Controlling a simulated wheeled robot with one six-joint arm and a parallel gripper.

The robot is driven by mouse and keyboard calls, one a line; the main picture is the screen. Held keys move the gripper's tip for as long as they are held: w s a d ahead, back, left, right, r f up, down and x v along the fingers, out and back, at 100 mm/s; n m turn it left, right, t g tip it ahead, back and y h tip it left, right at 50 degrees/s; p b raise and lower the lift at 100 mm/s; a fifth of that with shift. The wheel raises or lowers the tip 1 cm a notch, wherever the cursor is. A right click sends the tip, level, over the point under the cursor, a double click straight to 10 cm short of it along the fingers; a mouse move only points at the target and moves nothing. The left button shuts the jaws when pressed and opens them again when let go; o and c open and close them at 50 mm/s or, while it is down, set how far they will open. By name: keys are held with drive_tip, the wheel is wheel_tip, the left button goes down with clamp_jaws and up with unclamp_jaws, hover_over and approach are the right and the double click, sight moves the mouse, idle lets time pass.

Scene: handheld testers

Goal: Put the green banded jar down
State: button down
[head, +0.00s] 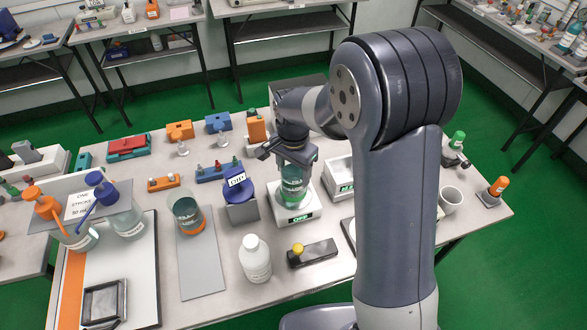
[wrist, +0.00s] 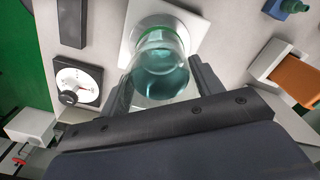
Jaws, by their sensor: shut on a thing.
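The green banded jar (head: 294,188) is clear glass with teal liquid. It is upright, or nearly so, over a white scale-like device (head: 313,211) whose green-edged label reads OFF. My gripper (head: 284,157) points down from above and is shut on the jar near its top. In the wrist view the jar (wrist: 160,68) sits between the two dark fingers (wrist: 163,88), over the device's white plate (wrist: 128,50). I cannot tell whether its base touches the plate. The gripper and arm hide part of the jar's top.
A jar with an orange band (head: 187,214) stands on a grey mat to the left. A blue device (head: 239,187), a white bottle (head: 255,259) and a dark block with a yellow knob (head: 314,253) stand nearby.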

drive_tip(key=shift+f, duration=0.15)
drive_tip(key=shift+c, duration=1.8)
unclamp_jaws()
wheel_tip(320, 180, up, 12)
drive_tip(key=shift+r, duration=0.2)
drive_tip(key=shift+f, duration=0.15)
wheel_tip(320, 180, down, 11)
drive_tip(key=shift+f, duration=0.2)
drive_tip(key=shift+r, duration=1.55)
